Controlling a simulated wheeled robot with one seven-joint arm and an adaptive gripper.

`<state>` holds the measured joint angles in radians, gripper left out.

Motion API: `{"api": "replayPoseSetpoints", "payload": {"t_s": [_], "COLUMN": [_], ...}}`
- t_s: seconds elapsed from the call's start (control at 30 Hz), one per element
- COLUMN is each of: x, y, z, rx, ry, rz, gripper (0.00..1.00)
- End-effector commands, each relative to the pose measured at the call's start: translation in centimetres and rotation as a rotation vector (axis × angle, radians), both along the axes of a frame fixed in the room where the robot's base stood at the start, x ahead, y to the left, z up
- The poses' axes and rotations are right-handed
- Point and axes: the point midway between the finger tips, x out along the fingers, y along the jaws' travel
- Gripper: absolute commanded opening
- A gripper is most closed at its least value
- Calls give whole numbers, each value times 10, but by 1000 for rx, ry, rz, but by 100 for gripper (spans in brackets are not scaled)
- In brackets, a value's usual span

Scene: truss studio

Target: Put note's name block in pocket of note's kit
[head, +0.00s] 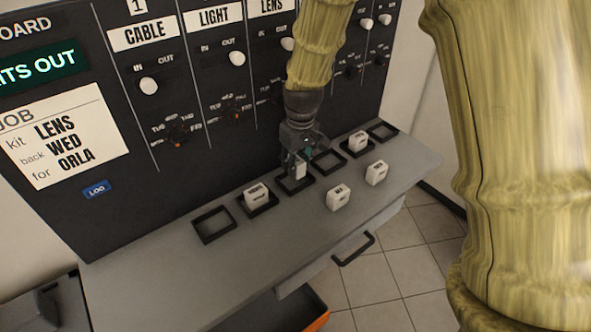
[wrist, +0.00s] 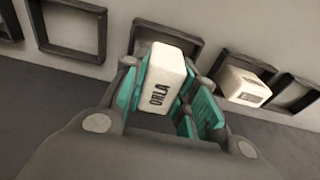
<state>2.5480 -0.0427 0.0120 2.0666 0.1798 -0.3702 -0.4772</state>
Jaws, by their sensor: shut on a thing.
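The job note (head: 62,140) on the board reads kit LENS, back WED, for ORLA. My gripper (head: 297,160) points down over the grey shelf and is shut on a white block. In the wrist view the block (wrist: 160,85) reads ORLA and sits between the teal finger pads (wrist: 165,100). The same block (head: 299,170) shows below the fingers in the head view. It is over or in a black square pocket (head: 283,189) on the shelf; I cannot tell if it touches the bottom. The LENS label (head: 271,7) heads the third board column, roughly above that pocket.
Empty pockets (head: 213,225) lie at the left and right of the row. White blocks sit at two other pockets (head: 256,194) (head: 358,141). Two loose blocks (head: 338,197) (head: 376,172) stand on the shelf in front. A drawer handle (head: 353,248) juts out below.

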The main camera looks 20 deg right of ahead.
Motion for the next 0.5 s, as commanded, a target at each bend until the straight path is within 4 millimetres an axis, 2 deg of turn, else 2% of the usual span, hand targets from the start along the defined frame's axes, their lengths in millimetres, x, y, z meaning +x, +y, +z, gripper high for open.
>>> {"api": "replayPoseSetpoints", "payload": {"t_s": [0.5], "x": [-1], "y": [0], "z": [-34], "rx": [1], "ry": [1], "rz": [0], "gripper": [4]}}
